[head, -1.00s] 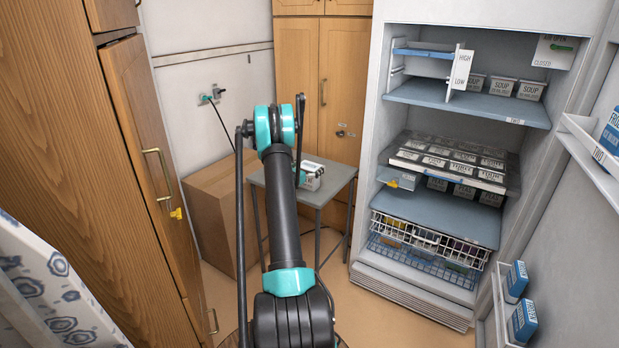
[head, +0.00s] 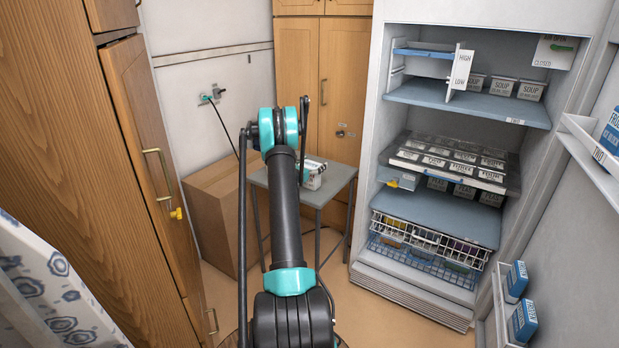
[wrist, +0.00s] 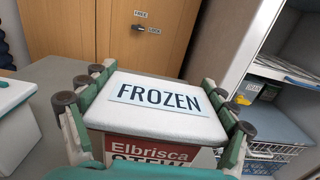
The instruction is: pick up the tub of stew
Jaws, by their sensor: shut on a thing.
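The tub of stew (wrist: 150,146) has a frosty white lid marked FROZEN and a red label reading Elbrisca and STEW. It fills the middle of the wrist view. My gripper (wrist: 156,100) is shut on it, with green fingers and dark round pads on its left and right sides. The tub's underside is hidden, so I cannot tell whether it touches the grey table (head: 337,183). In the head view, my arm hides most of the gripper; a white-topped shape shows just right of it above the table.
Another white-lidded tub (wrist: 14,125) stands close on the left in the wrist view. The open fridge (head: 445,204) is to the right, with soup tubs (head: 503,87) on its upper shelf. Wooden cupboards (head: 297,75) are behind, and a cardboard box (head: 211,204) is left of the table.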

